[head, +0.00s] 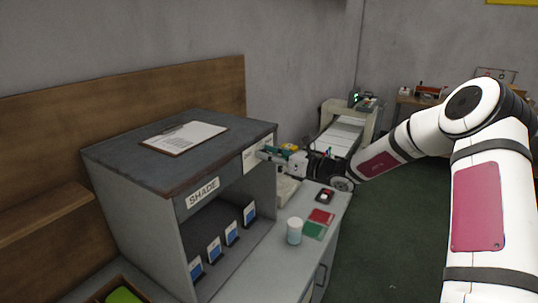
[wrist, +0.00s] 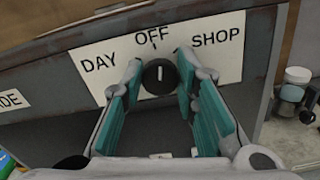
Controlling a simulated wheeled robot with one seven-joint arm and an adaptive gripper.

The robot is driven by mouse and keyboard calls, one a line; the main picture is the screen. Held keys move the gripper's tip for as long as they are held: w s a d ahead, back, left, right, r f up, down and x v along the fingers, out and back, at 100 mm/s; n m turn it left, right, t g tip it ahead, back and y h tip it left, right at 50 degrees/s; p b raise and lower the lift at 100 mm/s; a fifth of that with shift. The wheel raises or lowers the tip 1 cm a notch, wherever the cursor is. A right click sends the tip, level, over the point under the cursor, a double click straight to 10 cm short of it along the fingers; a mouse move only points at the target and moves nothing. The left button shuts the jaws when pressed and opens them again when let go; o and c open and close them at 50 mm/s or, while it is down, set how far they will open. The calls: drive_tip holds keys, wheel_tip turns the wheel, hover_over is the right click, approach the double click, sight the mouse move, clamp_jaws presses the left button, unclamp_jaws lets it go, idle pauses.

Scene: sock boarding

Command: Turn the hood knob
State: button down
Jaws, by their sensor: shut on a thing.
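The hood knob (wrist: 160,76) is round and black with a white pointer line. It sits on a white label plate (wrist: 88,62) marked DAY, OFF and SHOP, on the front of the grey hood (head: 140,165). The pointer stands upright, toward OFF. My gripper (wrist: 159,64) has its teal fingers on either side of the knob and is shut on it. In the head view my gripper (head: 270,154) is at the right end of the hood front, and the knob is hidden there.
A clipboard (head: 186,137) lies on the hood top. Several blue cards (head: 214,250) stand inside the hood. A white cup (head: 294,231), red swatch (head: 321,216) and green swatch (head: 313,230) are on the counter. Green floor (head: 390,240) is open to the right.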

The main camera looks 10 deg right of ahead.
drive_tip(key=shift+d+m+p, duration=0.1)
drive_tip(key=shift+m+p, duration=0.4)
drive_tip(key=shift+m, duration=3.1)
drive_tip(key=shift+w, duration=0.1)
drive_tip(key=c, duration=1.3)
unclamp_jaws()
drive_tip(key=shift+d, duration=0.1)
drive_tip(key=v, duration=1.2)
